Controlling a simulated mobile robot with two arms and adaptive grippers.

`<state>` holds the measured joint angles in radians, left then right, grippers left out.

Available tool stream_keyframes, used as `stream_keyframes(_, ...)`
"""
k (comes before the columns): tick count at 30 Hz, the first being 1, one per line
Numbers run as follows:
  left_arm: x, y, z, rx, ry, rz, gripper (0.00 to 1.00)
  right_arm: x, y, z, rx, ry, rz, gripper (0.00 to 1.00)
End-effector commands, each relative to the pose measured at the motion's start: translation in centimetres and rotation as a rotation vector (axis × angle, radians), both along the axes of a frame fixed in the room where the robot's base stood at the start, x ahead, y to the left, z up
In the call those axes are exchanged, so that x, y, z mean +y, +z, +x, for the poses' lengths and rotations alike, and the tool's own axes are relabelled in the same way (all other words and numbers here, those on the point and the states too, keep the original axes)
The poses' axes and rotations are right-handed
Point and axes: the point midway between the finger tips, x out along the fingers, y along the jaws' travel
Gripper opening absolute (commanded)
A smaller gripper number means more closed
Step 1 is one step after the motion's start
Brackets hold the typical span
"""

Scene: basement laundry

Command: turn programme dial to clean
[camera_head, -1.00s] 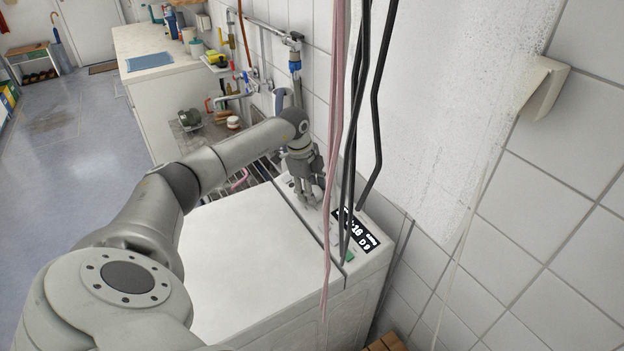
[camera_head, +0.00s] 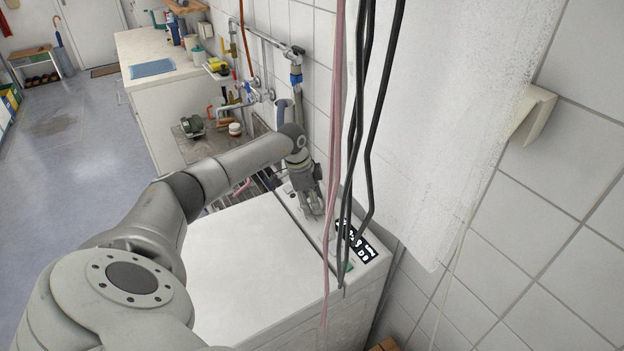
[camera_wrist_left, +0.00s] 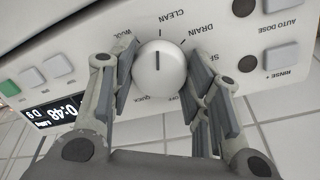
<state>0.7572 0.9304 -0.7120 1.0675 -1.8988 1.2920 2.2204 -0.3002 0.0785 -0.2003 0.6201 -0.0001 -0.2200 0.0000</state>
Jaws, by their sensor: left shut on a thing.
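The programme dial (camera_wrist_left: 159,72) is a round white knob on the machine's sloping white panel, in the middle of the left wrist view. Its dark pointer line points up in the picture, toward the tick by the CLEAN label (camera_wrist_left: 173,16). WOOL, DRAIN, OFF and QUICK labels also surround it. My left gripper (camera_wrist_left: 160,88) is shut on the dial, one finger on each side. In the head view my left gripper (camera_head: 314,211) reaches down to the panel of the white machine (camera_head: 245,265) and hides the dial. My right gripper is not in view.
Pink and black cables (camera_head: 357,150) hang in front of the panel. A tiled wall (camera_head: 540,240) stands close to the right; a counter (camera_head: 160,85) is behind.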

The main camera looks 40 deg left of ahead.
Motion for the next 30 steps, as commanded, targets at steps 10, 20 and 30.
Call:
stream_keyframes(10, 0.1, 0.2, 0.1, -0.004, 0.006, 0.000, 0.51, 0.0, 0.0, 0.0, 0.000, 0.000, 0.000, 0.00)
stream_keyframes(20, 0.0, 0.1, 0.0, -0.001, 0.002, -0.001, 0.66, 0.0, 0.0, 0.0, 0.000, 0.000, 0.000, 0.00)
stream_keyframes(30, 0.5, 2.8, -0.5, -0.004, 0.002, 0.003, 0.66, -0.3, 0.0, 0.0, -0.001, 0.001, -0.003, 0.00)
